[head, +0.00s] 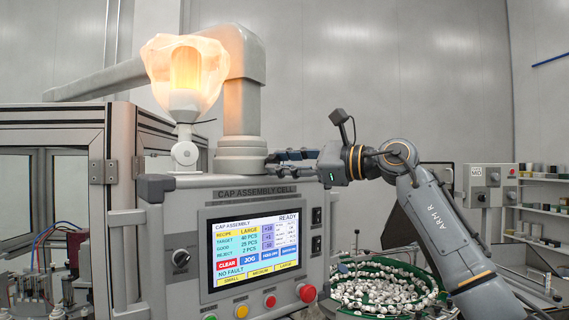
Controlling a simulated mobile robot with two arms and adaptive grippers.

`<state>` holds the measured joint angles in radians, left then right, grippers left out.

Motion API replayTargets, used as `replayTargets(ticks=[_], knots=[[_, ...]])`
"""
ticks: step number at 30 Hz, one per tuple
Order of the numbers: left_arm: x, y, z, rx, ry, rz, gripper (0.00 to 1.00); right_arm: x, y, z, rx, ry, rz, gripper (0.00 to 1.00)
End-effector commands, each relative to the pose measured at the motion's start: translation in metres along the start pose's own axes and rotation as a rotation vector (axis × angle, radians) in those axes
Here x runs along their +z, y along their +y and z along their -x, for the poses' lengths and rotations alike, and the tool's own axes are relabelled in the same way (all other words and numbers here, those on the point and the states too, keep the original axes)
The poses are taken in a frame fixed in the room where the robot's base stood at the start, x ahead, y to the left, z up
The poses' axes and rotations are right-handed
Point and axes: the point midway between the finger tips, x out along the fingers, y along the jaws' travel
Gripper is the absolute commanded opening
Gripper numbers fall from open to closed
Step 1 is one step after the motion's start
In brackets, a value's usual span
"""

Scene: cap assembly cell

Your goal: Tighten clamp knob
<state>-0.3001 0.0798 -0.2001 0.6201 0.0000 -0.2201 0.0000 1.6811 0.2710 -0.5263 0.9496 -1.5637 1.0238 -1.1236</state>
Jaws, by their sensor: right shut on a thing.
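My right gripper (272,160) reaches in from the right, above the top of the cap assembly cell. Its fingers point left and end at the right side of the grey collar (240,158) at the foot of the thick column (243,108). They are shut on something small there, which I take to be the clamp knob. My left gripper is not in view.
The control panel screen (251,252) reads READY below the gripper, with a red mushroom button (306,292) beside it. A glowing wrapped lamp (184,70) stands left of the column. A green-rimmed bowl (428,272) of caps sits below my right arm.

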Motion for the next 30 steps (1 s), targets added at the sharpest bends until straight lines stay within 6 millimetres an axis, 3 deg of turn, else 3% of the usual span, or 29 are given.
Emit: replayTargets(ticks=[21, 30], knots=[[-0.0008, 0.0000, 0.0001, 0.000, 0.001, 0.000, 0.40, 0.0003, -0.0006, 0.0005, -0.002, 0.000, -0.460, 0.00], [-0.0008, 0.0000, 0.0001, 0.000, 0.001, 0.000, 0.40, 0.0008, -0.0004, 0.0003, -0.001, -0.001, -0.573, 0.00]])
